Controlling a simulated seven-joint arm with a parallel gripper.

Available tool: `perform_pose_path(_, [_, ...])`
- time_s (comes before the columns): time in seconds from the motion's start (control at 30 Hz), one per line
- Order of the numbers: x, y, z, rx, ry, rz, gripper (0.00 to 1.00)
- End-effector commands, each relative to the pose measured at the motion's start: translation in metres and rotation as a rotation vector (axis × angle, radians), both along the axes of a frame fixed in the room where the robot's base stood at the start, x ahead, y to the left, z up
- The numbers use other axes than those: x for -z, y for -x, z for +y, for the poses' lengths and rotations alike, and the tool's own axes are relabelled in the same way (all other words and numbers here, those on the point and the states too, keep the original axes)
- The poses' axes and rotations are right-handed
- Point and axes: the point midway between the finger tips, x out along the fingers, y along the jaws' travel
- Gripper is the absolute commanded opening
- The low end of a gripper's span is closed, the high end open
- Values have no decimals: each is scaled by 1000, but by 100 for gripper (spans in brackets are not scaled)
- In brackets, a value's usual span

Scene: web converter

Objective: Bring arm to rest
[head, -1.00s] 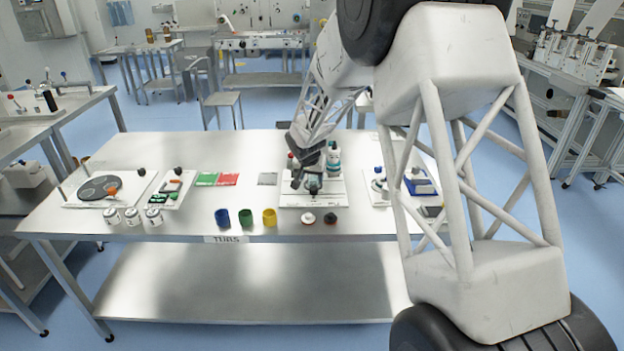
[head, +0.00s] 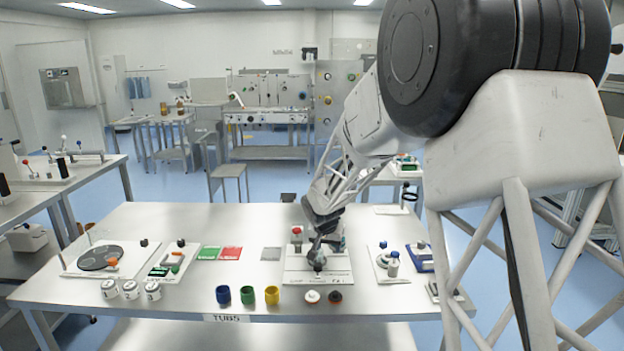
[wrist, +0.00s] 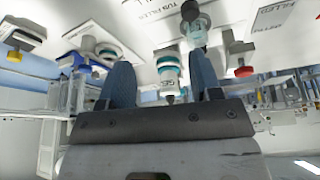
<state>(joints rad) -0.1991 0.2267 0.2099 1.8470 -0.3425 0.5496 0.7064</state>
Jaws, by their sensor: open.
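My gripper (head: 320,248) hangs low over a white board (head: 318,278) at the middle of the steel table, with the arm reaching in from the upper right. In the wrist view its two dark blue fingers (wrist: 160,64) stand wide apart with nothing held between them. A white bottle with teal bands (wrist: 170,72) shows between the fingers in that view, apart from both. A clear teal part with a dark cap (wrist: 194,30) stands on the board near the right fingertip. In the head view my gripper partly hides the things on the board.
Blue, green and yellow tubs (head: 247,295) stand at the table's front edge. Small bottles (head: 393,263) and a blue tray (head: 420,257) stand right of the gripper.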

Motion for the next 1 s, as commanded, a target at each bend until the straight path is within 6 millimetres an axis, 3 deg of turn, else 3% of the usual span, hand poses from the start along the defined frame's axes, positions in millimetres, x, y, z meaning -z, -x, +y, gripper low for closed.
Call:
perform_pose_path(0.1, [-24, 25, -15, -4, 2, 6, 58])
perform_pose_path(0.4, [-70, 91, -46, -24, 12, 28, 58])
perform_pose_path(1.0, [-133, 235, -96, -74, 12, 74, 58])
